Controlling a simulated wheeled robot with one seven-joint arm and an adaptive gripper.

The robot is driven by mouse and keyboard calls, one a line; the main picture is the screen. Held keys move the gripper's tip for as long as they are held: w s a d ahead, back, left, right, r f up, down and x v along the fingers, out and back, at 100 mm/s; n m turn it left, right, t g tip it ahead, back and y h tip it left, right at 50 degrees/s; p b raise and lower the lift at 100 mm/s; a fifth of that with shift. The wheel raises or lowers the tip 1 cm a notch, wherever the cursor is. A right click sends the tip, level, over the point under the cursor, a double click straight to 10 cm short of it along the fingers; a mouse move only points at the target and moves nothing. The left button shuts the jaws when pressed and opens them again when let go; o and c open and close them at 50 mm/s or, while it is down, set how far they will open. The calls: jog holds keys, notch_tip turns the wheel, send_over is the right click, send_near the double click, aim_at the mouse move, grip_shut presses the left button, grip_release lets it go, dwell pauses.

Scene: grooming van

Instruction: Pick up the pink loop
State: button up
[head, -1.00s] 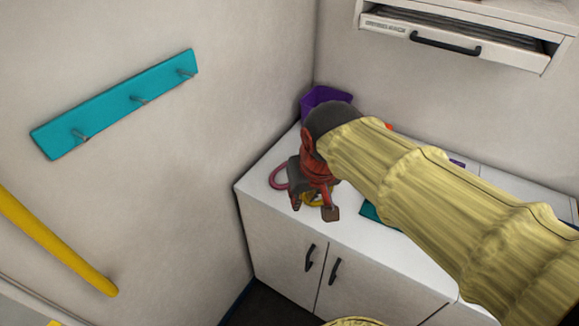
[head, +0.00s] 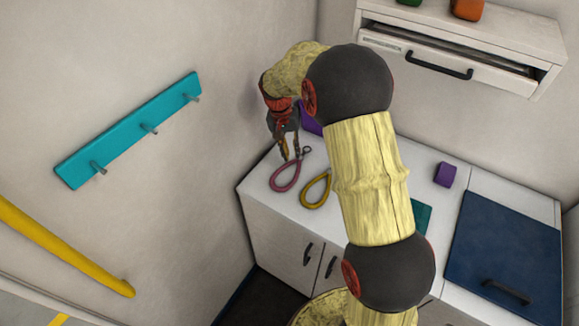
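The pink loop (head: 285,176) is a teardrop-shaped ring with a dark end piece, at the left end of the white counter. A yellow loop (head: 316,192) of the same shape lies to its right. My gripper (head: 290,156) is above the counter, pointing down, with its fingertips at the upper narrow end of the pink loop. The fingers are small and partly overlap the loop's end, so I cannot tell whether they touch it or are closed on it.
A purple container (head: 311,118) stands in the back corner behind my gripper. A purple block (head: 445,174) and a teal item (head: 421,214) are farther right on the counter (head: 256,180). A teal hook rail (head: 130,130) is on the left wall. A drawer unit (head: 450,62) hangs above.

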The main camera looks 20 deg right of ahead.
aim_at(297, 170)
jog(key=shift+g, duration=0.3)
jog(key=shift+w+d+f, duration=0.2)
jog(key=shift+d+f, duration=0.25)
jog(key=shift+f, duration=1.4)
jog(key=shift+w+d+f, duration=0.15)
jog(key=shift+d+f, duration=0.3)
jog(key=shift+f, duration=1.4)
jog(key=shift+w+d+f, duration=0.2)
jog(key=shift+d+f, duration=0.25)
jog(key=shift+f, duration=1.4)
jog(key=shift+c, duration=1.3)
grip_shut()
